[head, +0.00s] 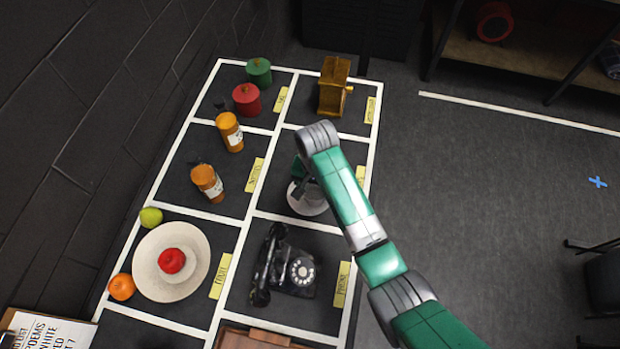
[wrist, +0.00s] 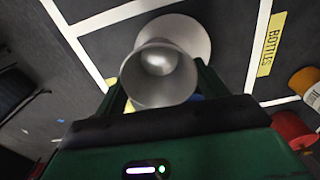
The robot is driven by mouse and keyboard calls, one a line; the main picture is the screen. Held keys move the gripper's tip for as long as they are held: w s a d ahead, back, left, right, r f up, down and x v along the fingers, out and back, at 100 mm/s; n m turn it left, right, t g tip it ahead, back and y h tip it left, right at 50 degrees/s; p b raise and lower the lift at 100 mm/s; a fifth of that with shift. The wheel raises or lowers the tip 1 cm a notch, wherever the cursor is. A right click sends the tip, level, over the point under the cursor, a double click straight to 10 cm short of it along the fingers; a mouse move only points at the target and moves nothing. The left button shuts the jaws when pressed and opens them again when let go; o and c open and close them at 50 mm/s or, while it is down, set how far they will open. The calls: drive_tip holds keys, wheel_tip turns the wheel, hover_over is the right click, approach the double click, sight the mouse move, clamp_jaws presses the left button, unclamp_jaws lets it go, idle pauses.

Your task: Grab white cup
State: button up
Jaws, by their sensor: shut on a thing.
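The white cup (wrist: 158,85) is in the wrist view, its round open mouth facing the camera. The green fingers of my gripper (wrist: 161,92) stand on either side of it, shut on it. A white saucer (wrist: 195,32) shows just beyond the cup; I cannot tell whether the cup still touches it. In the head view the saucer (head: 308,207) lies in a right-hand square of the marked grid, under my gripper (head: 302,183). My arm and gripper hide most or all of the cup there.
A black telephone (head: 288,268) lies in the nearer square. A brown wooden grinder (head: 333,86) stands in the farther square. Two orange bottles (head: 208,183) are to the left. A plate (head: 150,268) with red fruit is nearer left. Open floor lies right.

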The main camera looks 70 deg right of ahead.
drive_tip(key=s+a+r+p, duration=0.1)
drive_tip(key=s+a+p, duration=0.1)
drive_tip(key=s+a, duration=0.5)
drive_tip(key=s, duration=0.4)
drive_tip(key=shift+a, duration=0.4)
